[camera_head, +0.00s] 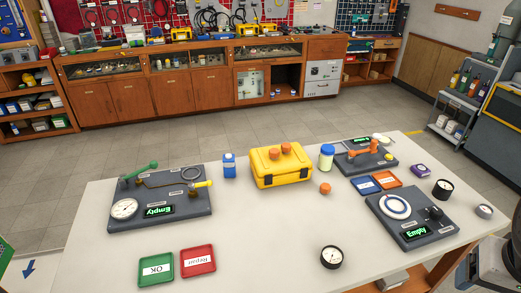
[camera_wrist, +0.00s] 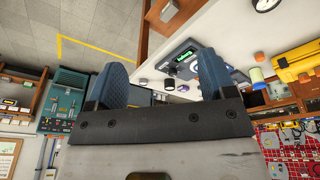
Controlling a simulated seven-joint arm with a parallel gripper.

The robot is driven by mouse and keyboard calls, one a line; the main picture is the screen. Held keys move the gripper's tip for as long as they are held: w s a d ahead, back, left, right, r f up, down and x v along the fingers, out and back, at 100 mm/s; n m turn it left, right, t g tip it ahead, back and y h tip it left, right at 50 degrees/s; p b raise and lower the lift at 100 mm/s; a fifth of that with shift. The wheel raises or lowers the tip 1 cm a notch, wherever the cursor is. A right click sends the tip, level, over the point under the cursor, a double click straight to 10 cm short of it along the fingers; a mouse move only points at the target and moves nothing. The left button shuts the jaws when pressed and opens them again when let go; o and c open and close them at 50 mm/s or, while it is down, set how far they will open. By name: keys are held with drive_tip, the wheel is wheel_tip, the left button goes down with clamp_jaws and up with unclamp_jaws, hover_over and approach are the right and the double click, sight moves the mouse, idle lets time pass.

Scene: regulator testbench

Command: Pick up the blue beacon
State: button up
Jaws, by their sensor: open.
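No object in the head view is clearly a beacon. A small blue block-shaped item with a white label (camera_head: 229,165) stands on the white table (camera_head: 260,230), left of the yellow case. A pale jar with a blue lid (camera_head: 327,158) stands right of the case; I cannot tell whether either is the blue beacon. My gripper (camera_wrist: 162,60) shows only in the wrist view. Its two blue-padded fingers are wide apart, with nothing between them. The tilted wrist view shows the table and testbench beyond the fingers, with clear distance to the objects.
The yellow case (camera_head: 281,168) carries orange knobs on top. Dark test panels stand left (camera_head: 160,212) and right (camera_head: 412,215). Green (camera_head: 156,269) and red (camera_head: 198,261) trays lie at the front left, and a gauge (camera_head: 332,257) at the front. The table's front middle is mostly free.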

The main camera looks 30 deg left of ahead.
drive_tip(key=w+a+n+t+h, duration=0.1)
drive_tip(key=w+a+n+h, duration=0.15)
drive_tip(key=w+n, duration=0.4)
drive_tip(key=w+a+n+t+h, duration=0.1)
drive_tip(key=w+n+h, duration=0.25)
drive_tip(key=w, duration=0.55)
drive_tip(key=w+a+n+t, duration=0.7)
drive_tip(key=w+a+n, duration=0.5)
drive_tip(key=a, duration=0.5)
drive_tip(key=a+f+n+t+y, duration=0.1)
drive_tip(key=a+f+n+y, duration=0.2)
drive_tip(key=a, duration=0.8)
drive_tip(key=s+a+f+n+t+y, duration=0.1)
drive_tip(key=a+n+y, duration=0.4)
drive_tip(key=a, duration=0.7)
drive_tip(key=a+f+n+t+y, duration=0.3)
drive_tip(key=a+n, duration=0.4)
drive_tip(key=a, duration=0.5)
drive_tip(key=shift+s+a+f+n+y, duration=0.15)
drive_tip(key=shift+f+y, duration=0.2)
drive_tip(key=shift+f, duration=0.3)
drive_tip(key=shift+s+a+f+n+y, duration=0.15)
drive_tip(key=shift+f+y, duration=0.2)
drive_tip(key=shift+f, duration=0.25)
drive_tip(key=s+a+f+n+g+y, duration=0.1)
drive_tip(key=s+a+f+n+y, duration=0.2)
drive_tip(key=a, duration=0.5)
drive_tip(key=shift+s+a+f+n+g+y, duration=0.25)
drive_tip(key=shift+s+f+n+y, duration=0.2)
drive_tip(key=shift+s+n, duration=0.5)
